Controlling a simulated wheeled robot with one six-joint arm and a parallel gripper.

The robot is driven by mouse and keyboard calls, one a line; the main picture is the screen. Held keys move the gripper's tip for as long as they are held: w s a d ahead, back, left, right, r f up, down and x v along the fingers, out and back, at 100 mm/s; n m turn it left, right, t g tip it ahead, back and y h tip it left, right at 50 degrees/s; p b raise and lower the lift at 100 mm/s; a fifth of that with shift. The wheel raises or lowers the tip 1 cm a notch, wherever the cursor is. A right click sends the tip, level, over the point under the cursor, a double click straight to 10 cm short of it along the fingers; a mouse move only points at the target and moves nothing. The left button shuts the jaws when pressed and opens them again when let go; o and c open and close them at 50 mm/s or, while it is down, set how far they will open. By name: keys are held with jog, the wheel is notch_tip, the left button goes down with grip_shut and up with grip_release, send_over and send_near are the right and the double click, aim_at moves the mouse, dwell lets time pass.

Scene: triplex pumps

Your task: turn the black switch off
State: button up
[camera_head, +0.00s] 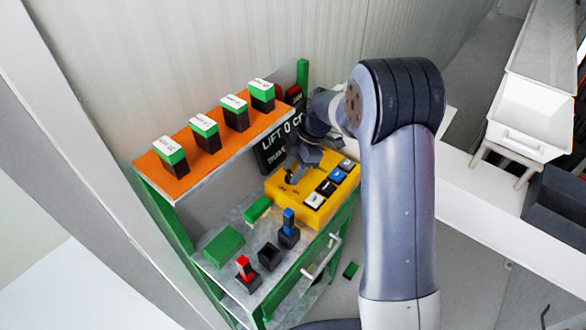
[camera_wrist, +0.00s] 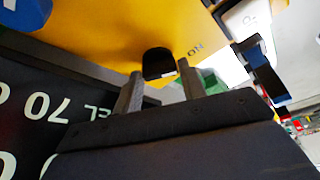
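The yellow control box (camera_head: 309,207) stands on the metal bench below the orange shelf. In the wrist view, a black switch (camera_wrist: 158,62) stands out from the yellow face (camera_wrist: 120,35), with the letters "ON" beside it. My gripper (camera_wrist: 160,78) is open, its two grey fingers apart. The switch shows between the fingertips; I cannot tell whether they touch it. In the head view my gripper (camera_head: 298,168) is low over the back left part of the box and partly hides that area, so the switch is not clear there.
Blue (camera_head: 337,175) and white (camera_head: 314,200) buttons sit near the box's right side. A black "LIFT" sign (camera_head: 270,154) stands close behind my gripper. The orange shelf (camera_head: 220,143) holds several green-topped blocks. Red (camera_head: 244,267) and blue (camera_head: 289,222) levers stand in front.

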jog(key=c, duration=0.5)
jog(key=shift+f+b, duration=0.1)
jog(key=shift+b, duration=0.35)
jog(key=shift+f+m+t+b, duration=0.1)
jog(key=shift+m+t+b, duration=0.2)
jog(key=shift+m+b, duration=0.45)
jog(key=m+t+b, duration=0.1)
jog(key=m+b, duration=0.1)
jog(key=b, duration=0.1)
jog(key=shift+s, duration=0.1)
jog(key=m+b, duration=0.2)
jog(key=m+t+b, duration=0.1)
jog(key=m, duration=0.1)
jog(key=shift+s+m+t+b, duration=0.15)
jog(key=shift+m+t+b, duration=0.15)
jog(key=shift+m+b, duration=0.05)
jog(key=shift+r+m+t+h+b, duration=0.15)
jog(key=shift+m+t+b, duration=0.2)
jog(key=shift+m, duration=0.55)
jog(key=shift+r+m+t+h+b, duration=0.15)
jog(key=shift+m+t+b, duration=0.15)
jog(key=shift+m, duration=0.6)
jog(key=o, duration=0.7)
jog(key=shift+f, duration=0.1)
